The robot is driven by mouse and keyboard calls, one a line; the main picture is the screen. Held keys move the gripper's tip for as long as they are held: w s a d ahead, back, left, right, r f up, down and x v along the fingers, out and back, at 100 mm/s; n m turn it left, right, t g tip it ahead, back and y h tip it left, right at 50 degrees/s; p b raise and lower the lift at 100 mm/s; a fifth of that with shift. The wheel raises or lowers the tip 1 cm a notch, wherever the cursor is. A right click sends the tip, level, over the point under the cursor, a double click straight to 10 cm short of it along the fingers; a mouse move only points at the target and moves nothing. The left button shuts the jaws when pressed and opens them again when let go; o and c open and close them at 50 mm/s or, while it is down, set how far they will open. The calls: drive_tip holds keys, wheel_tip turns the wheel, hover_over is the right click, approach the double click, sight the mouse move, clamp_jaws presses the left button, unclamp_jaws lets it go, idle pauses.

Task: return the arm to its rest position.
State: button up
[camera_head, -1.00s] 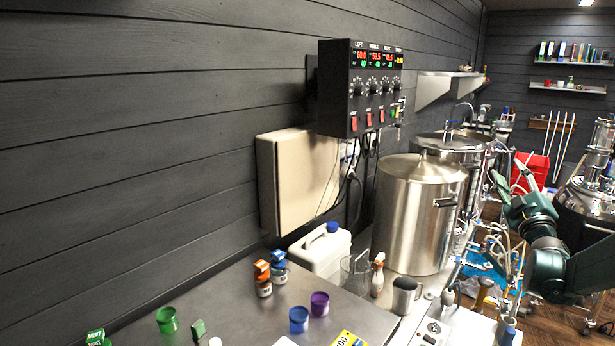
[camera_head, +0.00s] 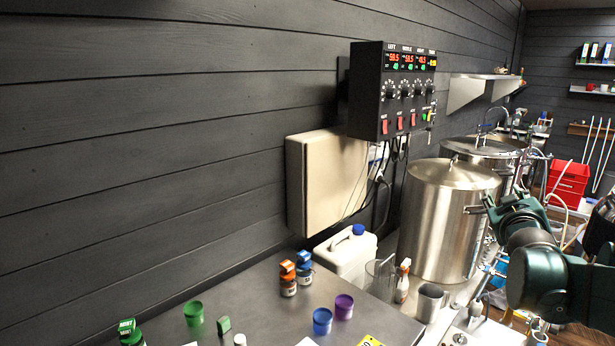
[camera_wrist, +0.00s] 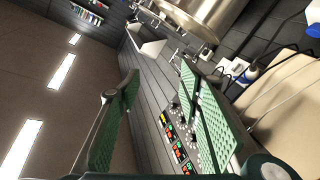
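My gripper (camera_wrist: 158,75) is open in the wrist view, with its two green ribbed fingers apart and nothing between them. My dark green arm (camera_head: 550,275) shows at the right of the head view, bent and raised. The arm's front end appears in front of the right side of the large steel kettle (camera_head: 450,215); whether it touches the kettle cannot be told. Part of the arm is cut off by the right edge.
A control box (camera_head: 392,92) hangs on the wall above a beige cabinet (camera_head: 327,182). Small jars, including a blue cup (camera_head: 322,321) and a purple cup (camera_head: 344,306), stand on the steel table (camera_head: 255,300). A white jug (camera_head: 345,255) and steel mug (camera_head: 430,302) stand near the kettle.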

drive_tip(key=s+a+f+g+y, duration=0.2)
drive_tip(key=s+a+f+g, duration=0.1)
drive_tip(key=s+a+f, duration=0.4)
drive_tip(key=s+a+f+g+y, duration=0.3)
drive_tip(key=s+a+f, duration=0.4)
drive_tip(key=s+a, duration=0.7)
drive_tip(key=s+a+f+m+g+y, duration=0.1)
drive_tip(key=s+a+f+g+y, duration=0.1)
drive_tip(key=s+a+f, duration=0.6)
drive_tip(key=s+a+p, duration=0.1)
drive_tip(key=s+a, duration=0.1)
drive_tip(key=a, duration=0.1)
drive_tip(key=shift+s+a+g, duration=0.15)
drive_tip(key=shift+a+g, duration=0.05)
drive_tip(key=shift+g, duration=0.2)
drive_tip(key=shift+c, duration=1)
drive_tip(key=shift+r, duration=0.1)
